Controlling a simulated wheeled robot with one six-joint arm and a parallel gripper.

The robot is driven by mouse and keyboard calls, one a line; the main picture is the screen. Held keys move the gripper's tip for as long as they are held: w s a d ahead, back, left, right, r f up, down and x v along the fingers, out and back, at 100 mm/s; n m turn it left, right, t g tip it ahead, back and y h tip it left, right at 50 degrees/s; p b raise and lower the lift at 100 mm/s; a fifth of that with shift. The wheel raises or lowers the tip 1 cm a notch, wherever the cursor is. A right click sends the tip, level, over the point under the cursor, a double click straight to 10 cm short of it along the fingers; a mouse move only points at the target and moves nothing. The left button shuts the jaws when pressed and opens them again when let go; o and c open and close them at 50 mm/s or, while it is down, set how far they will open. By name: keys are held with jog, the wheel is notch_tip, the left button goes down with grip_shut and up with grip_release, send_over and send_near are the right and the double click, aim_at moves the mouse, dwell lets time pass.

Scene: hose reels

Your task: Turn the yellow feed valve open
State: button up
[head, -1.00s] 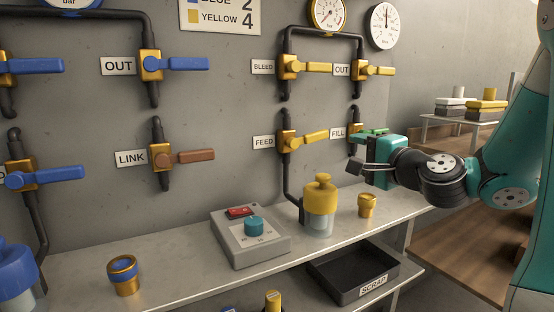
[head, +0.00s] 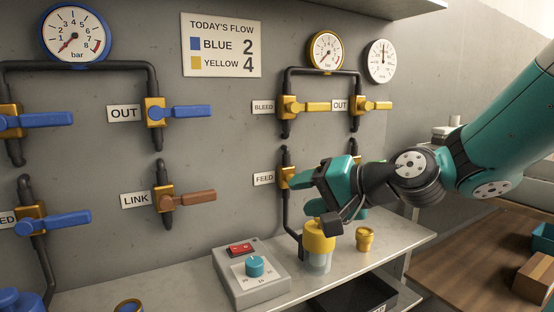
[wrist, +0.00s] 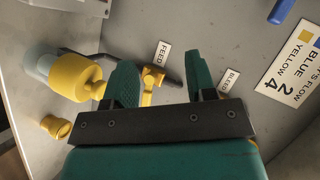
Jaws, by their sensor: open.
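The yellow feed valve (head: 286,177) sits on a dark vertical pipe beside the FEED label (head: 264,178). In the head view my gripper (head: 318,195) is in front of it and hides its handle. In the wrist view my gripper (wrist: 161,72) is open, and the feed valve (wrist: 152,77) shows between its two green fingers. Part of the yellow handle runs down from the valve toward the dark gripper bar. The valve appears nearer the left finger; I cannot tell whether they touch.
A yellow-topped bottle (head: 318,240) stands on the shelf just below my gripper, with a small yellow fitting (head: 365,239) to its right. A grey control box (head: 250,272) is further left. The bleed valve (head: 289,107) is above.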

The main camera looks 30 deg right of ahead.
jog(key=s+a+r+n+g+p, duration=0.5)
jog(key=s+a+n+g+p, duration=0.2)
jog(key=s+a+n+p, duration=0.1)
jog(key=shift+s+a+r+y+p, duration=0.2)
jog(key=shift+a+y+p, duration=0.2)
jog(key=shift+a+p, duration=0.65)
